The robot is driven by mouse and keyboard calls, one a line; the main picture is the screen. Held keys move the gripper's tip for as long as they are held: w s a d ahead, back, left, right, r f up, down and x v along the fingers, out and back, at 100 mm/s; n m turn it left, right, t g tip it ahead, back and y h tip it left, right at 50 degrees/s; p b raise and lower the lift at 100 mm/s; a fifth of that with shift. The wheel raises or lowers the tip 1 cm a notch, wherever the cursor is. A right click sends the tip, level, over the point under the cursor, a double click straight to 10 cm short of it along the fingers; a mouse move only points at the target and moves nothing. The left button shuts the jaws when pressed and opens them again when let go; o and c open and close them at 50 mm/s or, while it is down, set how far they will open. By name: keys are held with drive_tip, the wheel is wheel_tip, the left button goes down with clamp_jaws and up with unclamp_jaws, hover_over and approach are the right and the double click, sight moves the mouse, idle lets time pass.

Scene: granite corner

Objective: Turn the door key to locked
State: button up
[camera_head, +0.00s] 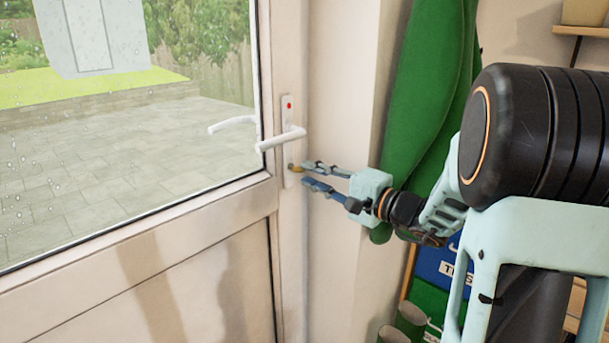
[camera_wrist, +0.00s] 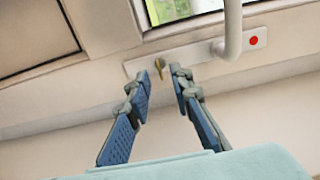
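A small brass key (camera_head: 293,168) sits in the lower part of the white lock plate (camera_head: 289,104) on the door. It also shows in the wrist view (camera_wrist: 160,67). The plate carries a white lever handle (camera_head: 282,140) above the key and a red mark near its top. The red mark also shows in the wrist view (camera_wrist: 253,41). My gripper (camera_head: 305,174) is open at the door edge, with its fingers pointing at the plate. In the wrist view, my gripper (camera_wrist: 160,74) has a fingertip on each side of the key, with visible gaps. I cannot tell how deep the key sits between them.
The white door (camera_head: 180,260) has a large glass pane (camera_head: 120,140) onto a paved yard. A green coat (camera_head: 425,100) hangs close behind my gripper. Boots (camera_head: 410,318) and a blue box stand below, and a shelf (camera_head: 585,31) is at upper right.

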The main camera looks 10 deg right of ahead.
sight(299, 169)
drive_tip(key=shift+x, duration=1.45)
drive_tip(key=shift+c, duration=0.6)
clamp_jaws()
